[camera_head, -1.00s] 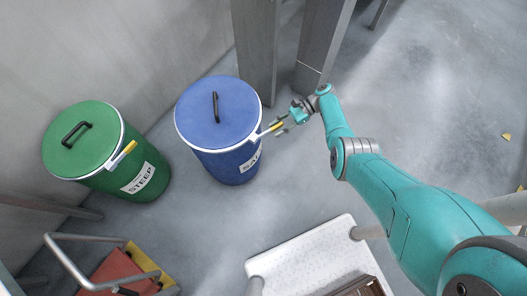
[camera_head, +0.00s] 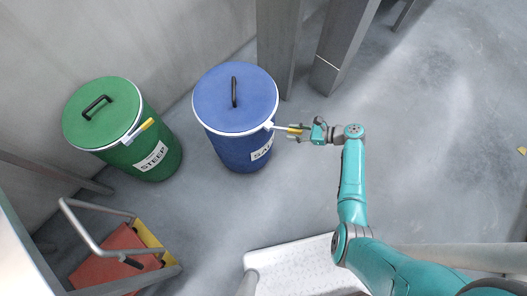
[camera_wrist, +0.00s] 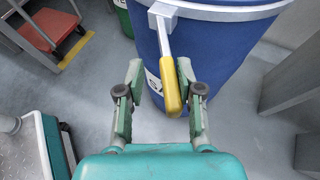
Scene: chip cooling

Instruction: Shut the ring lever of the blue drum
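The blue drum (camera_head: 241,149) stands upright, with a blue lid, black lid handle and white ring (camera_head: 213,132). Its ring lever (camera_head: 281,128) sticks outward from the ring to the right and ends in a yellow grip (camera_head: 293,130). In the wrist view the lever (camera_wrist: 163,35) runs from the ring toward me, and the yellow grip (camera_wrist: 170,88) lies between my fingers. My gripper (camera_head: 298,133) is at the grip; in the wrist view my gripper (camera_wrist: 160,72) is open, the right finger close to the grip, the left finger apart from it. Contact on the right is unclear.
A green drum (camera_head: 153,172) with its own yellow-gripped lever (camera_head: 139,132) stands to the left. Grey posts (camera_head: 343,45) rise behind the blue drum. A red-topped step (camera_head: 115,258) is at lower left, a white perforated platform (camera_head: 290,262) at the front. Floor right is clear.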

